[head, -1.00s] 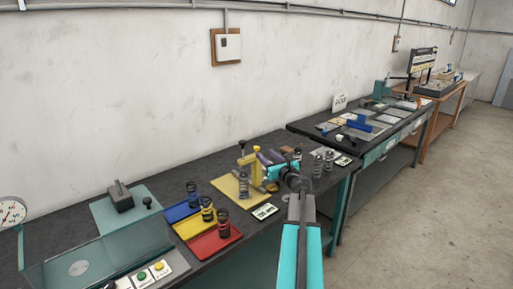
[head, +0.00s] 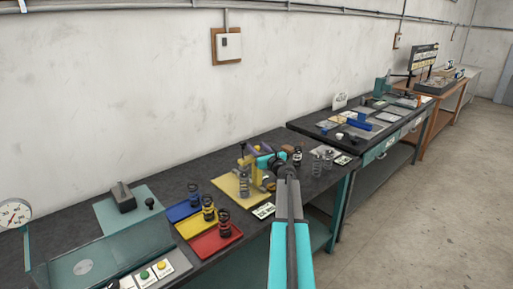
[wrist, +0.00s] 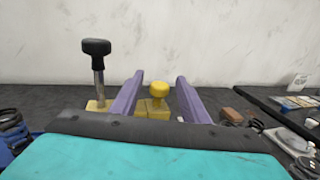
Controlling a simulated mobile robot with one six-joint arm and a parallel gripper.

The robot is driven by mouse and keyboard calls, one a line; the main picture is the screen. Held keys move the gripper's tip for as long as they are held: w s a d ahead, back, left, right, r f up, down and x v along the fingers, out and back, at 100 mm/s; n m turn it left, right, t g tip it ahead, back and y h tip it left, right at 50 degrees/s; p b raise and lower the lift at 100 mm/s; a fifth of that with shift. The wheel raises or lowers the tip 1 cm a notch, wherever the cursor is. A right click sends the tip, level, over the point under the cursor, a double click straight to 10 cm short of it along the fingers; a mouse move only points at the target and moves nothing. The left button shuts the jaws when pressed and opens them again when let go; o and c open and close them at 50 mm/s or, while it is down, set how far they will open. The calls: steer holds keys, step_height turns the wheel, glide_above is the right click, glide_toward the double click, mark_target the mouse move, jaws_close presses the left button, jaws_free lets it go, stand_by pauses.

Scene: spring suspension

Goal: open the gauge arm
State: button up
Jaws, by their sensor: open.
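The yellow gauge fixture (head: 246,162) stands on a yellow base plate (head: 229,187) on the near bench, with a dark coil spring (head: 243,183) at its front. A black knob on a metal post (wrist: 96,62) rises left of my fingers in the wrist view. A round yellow knob (wrist: 159,91) on a yellow block, seemingly part of the gauge arm, shows between my two purple fingers. My gripper (wrist: 159,79) is open, one finger on each side of this knob, with gaps visible. In the head view my wrist hides part of the fixture.
Blue, yellow (head: 193,224) and red (head: 217,240) trays with springs lie left of the fixture. More springs (head: 322,160) stand to the right. A press-like station with buttons (head: 153,272) is at the near left. The wall is behind.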

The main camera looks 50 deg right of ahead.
steer(key=shift+w+d, duration=0.1)
steer(key=shift+w, duration=0.2)
